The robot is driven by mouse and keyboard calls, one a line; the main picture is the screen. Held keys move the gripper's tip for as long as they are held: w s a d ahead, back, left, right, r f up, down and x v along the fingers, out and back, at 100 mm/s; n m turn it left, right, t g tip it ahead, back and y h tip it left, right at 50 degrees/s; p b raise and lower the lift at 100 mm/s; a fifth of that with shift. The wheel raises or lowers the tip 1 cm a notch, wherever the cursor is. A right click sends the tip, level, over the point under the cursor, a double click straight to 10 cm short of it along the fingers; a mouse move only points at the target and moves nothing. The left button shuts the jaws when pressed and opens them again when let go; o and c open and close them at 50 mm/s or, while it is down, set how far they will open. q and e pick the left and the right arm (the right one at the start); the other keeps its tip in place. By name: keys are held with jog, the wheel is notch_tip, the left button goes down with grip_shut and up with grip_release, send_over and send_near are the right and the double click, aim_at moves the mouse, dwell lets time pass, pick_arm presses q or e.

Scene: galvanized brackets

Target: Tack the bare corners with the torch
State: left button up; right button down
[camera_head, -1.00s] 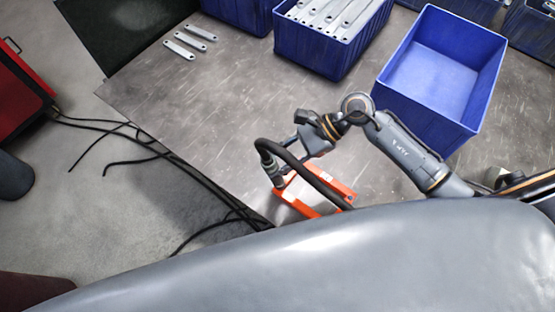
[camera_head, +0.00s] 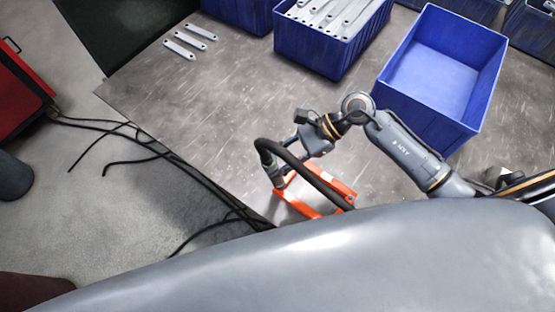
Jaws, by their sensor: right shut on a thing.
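My right gripper (camera_head: 285,158) is over the near part of the steel table and is shut on the torch (camera_head: 268,158), whose thick black hose curves down to the right. An orange frame-like fixture (camera_head: 341,187) lies on the table under the torch, its near side cut off by my grey body. The torch tip is beside the left side of the fixture; I cannot tell whether it touches. Any bracket and its corners inside the fixture are too small and covered to make out. Several flat grey bracket strips (camera_head: 180,49) lie at the table's far left. My left gripper is not in view.
A blue bin (camera_head: 315,57) of grey strips stands at the back, and an empty blue bin (camera_head: 428,118) stands to its right, close to my right arm. A red machine (camera_head: 22,92) and black cables (camera_head: 190,172) are on the floor at left. The table's left middle is clear.

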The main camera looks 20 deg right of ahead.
aim_at(264, 159)
jog(key=shift+s+f+b, duration=0.1)
jog(key=shift+f+b, duration=0.05)
jog(key=shift+b, duration=0.2)
dwell(2.2)
jog(key=shift+r+p, duration=1.6)
jog(key=shift+r, duration=1.55)
